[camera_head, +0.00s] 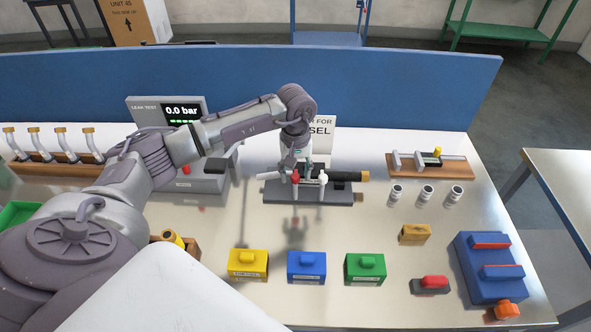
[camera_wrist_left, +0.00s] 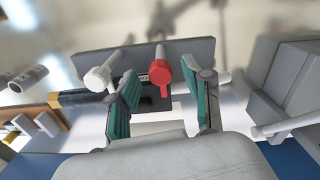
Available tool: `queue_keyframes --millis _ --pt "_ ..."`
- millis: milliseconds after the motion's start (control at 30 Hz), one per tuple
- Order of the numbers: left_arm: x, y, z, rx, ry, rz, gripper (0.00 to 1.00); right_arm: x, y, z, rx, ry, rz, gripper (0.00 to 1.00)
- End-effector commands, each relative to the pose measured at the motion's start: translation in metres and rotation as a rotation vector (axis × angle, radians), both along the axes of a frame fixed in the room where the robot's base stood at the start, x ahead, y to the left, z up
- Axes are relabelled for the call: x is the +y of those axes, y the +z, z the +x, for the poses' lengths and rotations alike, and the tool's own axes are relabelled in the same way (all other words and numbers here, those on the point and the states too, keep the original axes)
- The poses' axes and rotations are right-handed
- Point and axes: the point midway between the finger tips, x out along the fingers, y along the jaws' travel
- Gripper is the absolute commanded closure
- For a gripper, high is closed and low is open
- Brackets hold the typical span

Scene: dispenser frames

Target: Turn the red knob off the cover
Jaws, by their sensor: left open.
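The red knob (camera_head: 295,178) stands on a dark grey fixture (camera_head: 330,198) at the table's middle; it shows large in the left wrist view (camera_wrist_left: 161,70). A white knob (camera_head: 323,179) is beside it, also in the left wrist view (camera_wrist_left: 101,77). A dark labelled piece (camera_wrist_left: 147,88), perhaps the cover, lies behind the knobs in the wrist view. My left gripper (camera_head: 295,166) points down over the fixture, open. In the left wrist view its teal-padded fingers (camera_wrist_left: 162,103) are apart, with the red knob between them, closer to the right finger. Contact cannot be told. My right gripper is not in view.
A leak tester (camera_head: 168,112) reading 0.0 bar stands behind my left arm. Yellow (camera_head: 248,266), blue (camera_head: 306,268) and green (camera_head: 365,271) boxes line the front. Metal cylinders (camera_head: 427,194) and a wooden rack (camera_head: 430,170) are at right. Bare table lies between fixture and boxes.

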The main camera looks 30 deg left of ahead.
Motion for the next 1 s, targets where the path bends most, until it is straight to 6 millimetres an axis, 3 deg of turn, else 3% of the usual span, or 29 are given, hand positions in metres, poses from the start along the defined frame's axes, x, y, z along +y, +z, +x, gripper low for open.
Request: queue_keyframes --millis 367,700,1000 --pt "0.0003 -0.0078 -0.0003 0.001 -0.001 0.001 0.5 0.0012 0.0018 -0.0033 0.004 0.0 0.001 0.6" --pt "0.0004 -0.0073 -0.0002 0.001 0.0 0.001 1.0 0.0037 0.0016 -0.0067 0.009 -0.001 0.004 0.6" --pt "0.0005 -0.0081 0.0 0.0 0.023 0.001 1.0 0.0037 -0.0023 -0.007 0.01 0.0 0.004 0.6"
